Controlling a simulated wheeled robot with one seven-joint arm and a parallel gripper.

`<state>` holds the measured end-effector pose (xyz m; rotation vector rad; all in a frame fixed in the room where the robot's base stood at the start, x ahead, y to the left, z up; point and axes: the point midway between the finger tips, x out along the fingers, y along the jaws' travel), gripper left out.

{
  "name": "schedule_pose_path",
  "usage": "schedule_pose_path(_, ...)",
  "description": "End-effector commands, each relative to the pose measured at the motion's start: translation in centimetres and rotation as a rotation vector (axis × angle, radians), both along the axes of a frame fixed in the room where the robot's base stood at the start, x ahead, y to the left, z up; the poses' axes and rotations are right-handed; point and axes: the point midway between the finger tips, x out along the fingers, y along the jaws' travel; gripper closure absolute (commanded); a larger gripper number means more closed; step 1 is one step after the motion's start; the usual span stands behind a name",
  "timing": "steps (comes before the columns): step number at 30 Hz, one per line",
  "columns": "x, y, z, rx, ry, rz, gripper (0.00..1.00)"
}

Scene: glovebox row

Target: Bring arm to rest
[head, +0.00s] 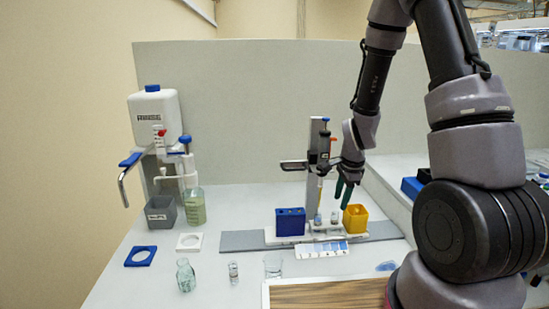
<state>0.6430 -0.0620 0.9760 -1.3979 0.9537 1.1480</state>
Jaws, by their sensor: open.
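My gripper (343,190) hangs at the end of my arm, just above the yellow bin on the bench. Its two greenish fingers point down and are apart, with nothing visible between them. The yellow bin (355,219) stands at the right end of a white rack (325,231). A blue block with holes (290,222) stands at the rack's left end. A few small vials stand between them, partly hard to make out.
A white canister dispenser (155,117) stands at the left, with a grey cup (160,213) and greenish bottle (194,206) below. A glass flask (185,275), a vial (233,273) and a beaker (272,267) stand in front. A wooden board (325,295) lies at the front edge.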

Motion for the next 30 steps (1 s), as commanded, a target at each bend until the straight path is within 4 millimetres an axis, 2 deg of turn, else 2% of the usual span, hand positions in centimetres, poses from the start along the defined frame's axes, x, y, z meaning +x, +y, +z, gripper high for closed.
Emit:
schedule_pose_path(1, 0.4, 0.1, 2.6, 0.001, -0.032, 0.041, 0.55)
schedule_pose_path(3, 0.5, 0.3, 6.0, 0.0, -0.068, 0.114, 0.55)
schedule_pose_path(8, -0.6, 0.5, 13.5, -0.02, -0.146, 0.288, 0.55)
schedule_pose_path(14, -3.8, 0.6, 21.8, -0.072, -0.246, 0.501, 0.55)
schedule_pose_path(18, -7.1, 0.6, 26.8, -0.125, -0.315, 0.646, 0.55)
schedule_pose_path(24, -12.5, 0.5, 32.2, -0.218, -0.403, 0.835, 0.55)
schedule_pose_path(30, -16.4, 0.4, 34.6, -0.288, -0.452, 0.951, 0.55)
